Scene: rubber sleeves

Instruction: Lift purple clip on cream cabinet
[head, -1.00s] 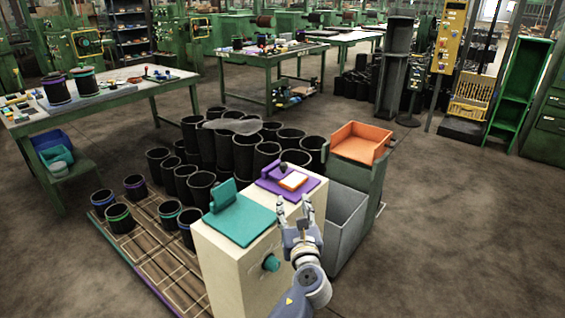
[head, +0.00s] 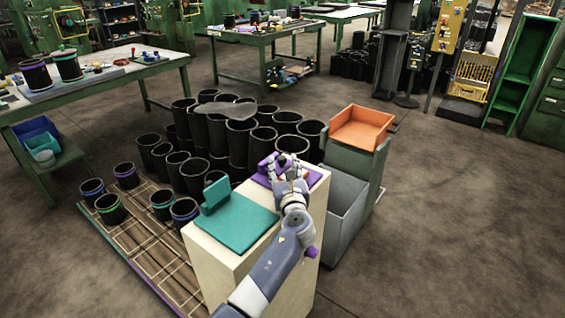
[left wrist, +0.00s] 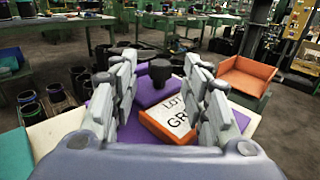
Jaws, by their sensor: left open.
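The cream cabinet (head: 209,262) stands low in the middle of the head view. The purple clip (head: 262,176), a flat plate with a raised purple block and a black knob, lies at the far end of its top. In the left wrist view the purple clip (left wrist: 150,92) and an orange-edged white card (left wrist: 172,116) with lettering lie between my fingers. My left gripper (head: 283,170) is open over the clip and hides part of it; it also shows in the left wrist view (left wrist: 158,78). I cannot tell whether the fingers touch it. My right gripper is not in view.
A teal clip (head: 236,226) lies on the near part of the cabinet top. A grey bin (head: 345,215) and an orange tray (head: 362,128) stand to the right. Several black sleeves (head: 240,140) stand behind and left. Open floor lies at far right.

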